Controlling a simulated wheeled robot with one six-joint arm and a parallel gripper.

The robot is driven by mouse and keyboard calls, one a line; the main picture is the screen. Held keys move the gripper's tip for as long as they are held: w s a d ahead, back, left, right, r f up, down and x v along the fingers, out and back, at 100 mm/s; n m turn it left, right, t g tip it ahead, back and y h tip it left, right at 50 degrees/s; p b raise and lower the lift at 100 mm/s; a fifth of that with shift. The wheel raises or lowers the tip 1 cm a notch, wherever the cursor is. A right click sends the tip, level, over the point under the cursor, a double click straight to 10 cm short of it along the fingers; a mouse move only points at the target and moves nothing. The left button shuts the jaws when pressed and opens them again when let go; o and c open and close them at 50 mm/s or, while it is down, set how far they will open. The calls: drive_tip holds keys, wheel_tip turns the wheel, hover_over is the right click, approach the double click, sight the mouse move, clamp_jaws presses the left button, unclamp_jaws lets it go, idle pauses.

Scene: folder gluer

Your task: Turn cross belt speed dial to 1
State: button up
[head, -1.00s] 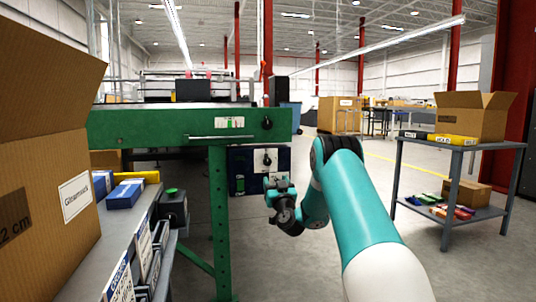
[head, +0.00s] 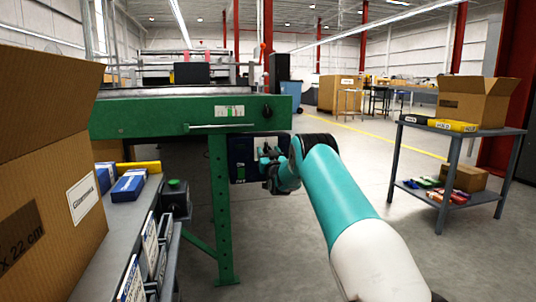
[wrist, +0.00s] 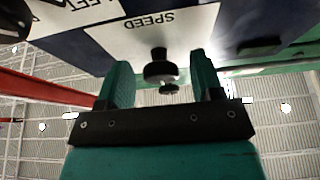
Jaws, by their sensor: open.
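In the wrist view, a white plate marked SPEED (wrist: 150,32) appears upside down on a dark blue panel. A black round dial (wrist: 160,70) stands out from it. My gripper (wrist: 160,80) is open, with one teal finger on each side of the dial and a visible gap to each. I cannot tell how deep the dial sits between the fingers. The dial's pointer and scale numbers cannot be read. In the head view, my gripper (head: 270,168) is at the dark blue control box (head: 243,170) under the green machine beam and partly covers it.
Beside the plate, another label (wrist: 85,8) and a black knob (wrist: 14,18) show. The green beam (head: 160,118) carries its own black knob (head: 267,113).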

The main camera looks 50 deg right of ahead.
drive_tip(key=c, duration=0.9)
drive_tip(key=shift+f+n+y+b, duration=0.2)
drive_tip(key=shift+n+y+b, duration=0.2)
drive_tip(key=shift+b, duration=0.15)
drive_tip(key=shift+s+d+r+n+g+y+b, duration=0.15)
drive_tip(key=shift+n+y+b, duration=1.2)
drive_tip(key=shift+n+b, duration=1.45)
drive_tip(key=shift+w+r+n+g+y+b, duration=0.1)
drive_tip(key=shift+n+y+b, duration=1.45)
drive_tip(key=shift+n, duration=2.25)
drive_tip(key=shift+s+d+r+n+g+y+b, duration=0.15)
drive_tip(key=shift+n+y+b, duration=1.05)
drive_tip(key=shift+n+b, duration=1.65)
drive_tip(key=shift+w+a+n+p, duration=0.1)
drive_tip(key=shift+n+p, duration=0.35)
drive_tip(key=shift+n, duration=0.1)
